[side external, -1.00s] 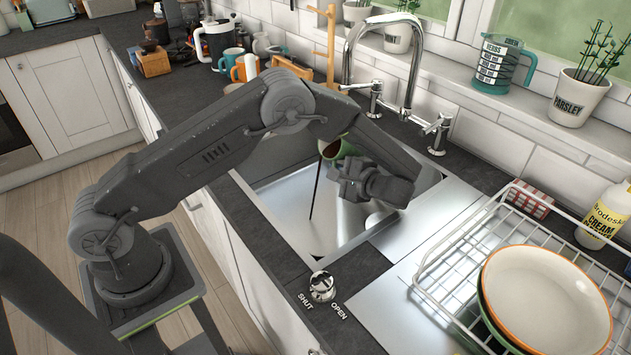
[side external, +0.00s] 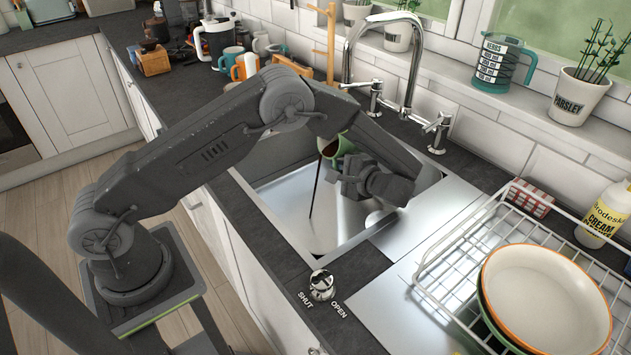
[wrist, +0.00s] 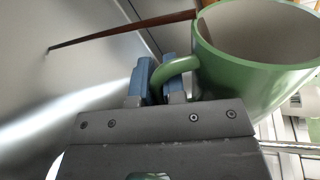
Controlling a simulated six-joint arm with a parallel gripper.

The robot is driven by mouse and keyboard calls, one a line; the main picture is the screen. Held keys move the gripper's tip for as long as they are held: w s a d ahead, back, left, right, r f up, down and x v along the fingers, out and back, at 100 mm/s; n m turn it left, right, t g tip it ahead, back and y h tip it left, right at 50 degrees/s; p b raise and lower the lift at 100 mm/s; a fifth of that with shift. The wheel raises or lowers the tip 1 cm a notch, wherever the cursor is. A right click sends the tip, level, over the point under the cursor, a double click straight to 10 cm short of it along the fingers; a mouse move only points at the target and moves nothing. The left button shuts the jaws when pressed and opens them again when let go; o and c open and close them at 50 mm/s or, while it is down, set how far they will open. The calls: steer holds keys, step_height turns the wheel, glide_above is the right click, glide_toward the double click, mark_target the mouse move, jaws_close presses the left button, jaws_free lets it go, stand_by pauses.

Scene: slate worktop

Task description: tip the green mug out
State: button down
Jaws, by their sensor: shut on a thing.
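The green mug (side external: 338,149) is held over the sink (side external: 300,215), tilted with its mouth toward the left in the side view. A thin dark brown stream falls from its rim to the sink floor. My gripper (side external: 350,172) is shut on the mug's handle. In the wrist view my gripper's blue-grey fingertips (wrist: 157,82) close around the handle of the green mug (wrist: 255,80). Its pale inside shows there, and the brown stream (wrist: 120,33) runs from the rim to the left.
A chrome tap (side external: 411,60) arches behind the sink. A wire dish rack (side external: 450,262) with bowls (side external: 545,300) stands at the right. Several mugs (side external: 245,68) stand on the worktop at the back left. A drain knob (side external: 322,285) sits at the front edge.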

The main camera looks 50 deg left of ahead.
steer(key=shift+s+f+n+t+p, duration=0.3)
steer(key=shift+f+n+t+p, duration=0.15)
steer(key=shift+n+p, duration=0.15)
stand_by(0.7)
steer(key=shift+w+r+n+p, duration=0.3)
steer(key=shift+n+p, duration=0.1)
steer(key=shift+n, duration=0.3)
stand_by(0.7)
steer(key=shift+f+t, duration=0.15)
steer(key=shift+t, duration=0.2)
